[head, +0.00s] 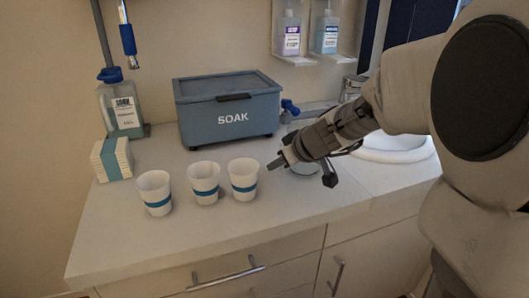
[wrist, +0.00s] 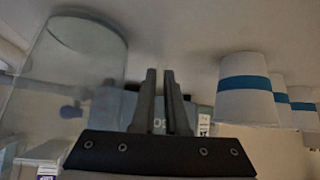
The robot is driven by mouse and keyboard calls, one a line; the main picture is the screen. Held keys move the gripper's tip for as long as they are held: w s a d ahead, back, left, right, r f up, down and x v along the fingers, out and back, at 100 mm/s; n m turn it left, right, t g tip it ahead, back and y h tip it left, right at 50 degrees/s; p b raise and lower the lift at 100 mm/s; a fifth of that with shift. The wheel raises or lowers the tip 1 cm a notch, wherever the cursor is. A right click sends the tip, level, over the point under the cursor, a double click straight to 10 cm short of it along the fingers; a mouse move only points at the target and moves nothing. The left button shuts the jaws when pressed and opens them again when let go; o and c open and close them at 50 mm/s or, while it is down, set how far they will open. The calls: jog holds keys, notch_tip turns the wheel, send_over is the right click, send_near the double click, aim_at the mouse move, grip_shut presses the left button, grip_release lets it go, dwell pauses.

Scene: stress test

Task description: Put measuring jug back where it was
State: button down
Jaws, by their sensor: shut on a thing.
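The measuring jug (wrist: 85,60) is a clear, see-through vessel, large at the left of the wrist view, which shows the scene upside down. In the head view only a bit of the clear jug (head: 305,168) shows under and behind my gripper (head: 278,163). My gripper is low over the counter, right of the white cups. In the wrist view its two dark fingers (wrist: 162,100) are nearly together beside the jug. They are shut on the jug, but the exact grip point is hard to see. Whether the jug touches the counter is hidden.
Three white cups with blue bands (head: 243,180) stand in a row just left of my gripper. The blue SOAK box (head: 228,112) is behind them. A sink (head: 398,148) lies right. A bottle (head: 122,112) and a banded stack (head: 111,158) stand left. The front counter strip is clear.

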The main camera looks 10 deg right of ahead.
jog(key=shift+f+b, duration=0.2)
jog(key=shift+b, duration=0.15)
jog(key=c, duration=0.9)
grip_release()
jog(key=shift+r, duration=0.1)
jog(key=shift+r+p, duration=0.2)
jog(key=shift+p, duration=0.2)
jog(key=p+v, duration=0.3)
jog(key=v, duration=0.8)
jog(key=s+m+h, duration=0.1)
jog(key=s+m, duration=0.1)
jog(key=s, duration=0.4)
jog(key=s+a+f+m+g+h, duration=0.1)
jog(key=s+m, duration=0.1)
jog(key=s, duration=0.5)
jog(key=s+f+m+g+h, duration=0.1)
jog(key=s+m+h, duration=0.1)
jog(key=s, duration=0.5)
jog(key=shift+s+a+f, duration=0.15)
jog(key=shift+s+a, duration=0.05)
jog(key=shift+a, duration=0.15)
